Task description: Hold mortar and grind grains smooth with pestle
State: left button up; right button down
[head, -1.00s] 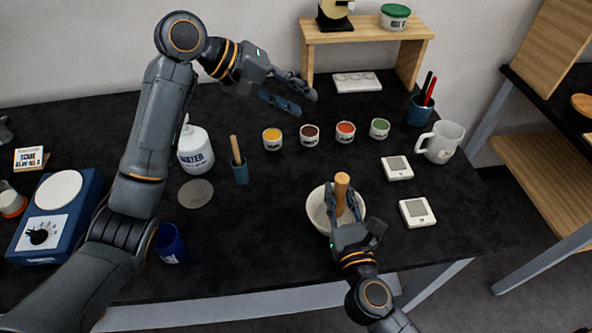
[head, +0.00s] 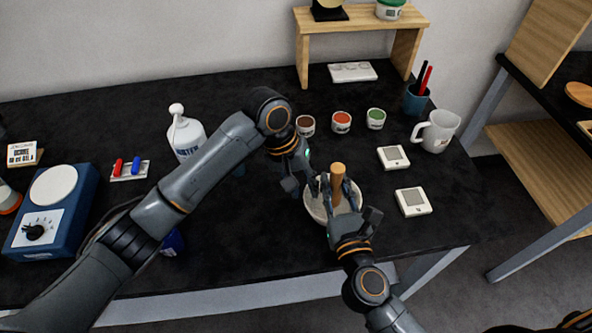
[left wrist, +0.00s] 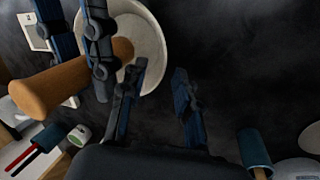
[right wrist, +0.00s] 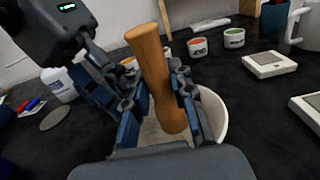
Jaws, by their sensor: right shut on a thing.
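The pale mortar (head: 316,211) stands on the black table. The wooden pestle (head: 338,180) is upright with its lower end inside the bowl. My right gripper (head: 338,196) is shut on the pestle, its fingers on either side, as the right wrist view shows on the pestle (right wrist: 154,65). My left gripper (head: 306,187) is at the mortar's left rim, fingers apart. In the left wrist view its open fingers (left wrist: 160,78) are at the edge of the mortar (left wrist: 152,38), one overlapping the rim in the picture and one outside. Contact cannot be told. Grains are not discernible.
Paint pots (head: 341,121) stand behind the mortar; two white square devices (head: 413,202) and a white jug (head: 436,131) lie to the right. A white bottle (head: 185,133) and a blue hotplate (head: 70,215) are left. A wooden shelf (head: 362,23) stands behind.

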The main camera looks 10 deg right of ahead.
aim_at(306, 194)
pick_arm(q)
jog(key=shift+x, duration=2)
jog(key=shift+c, duration=0.4)
grip_shut()
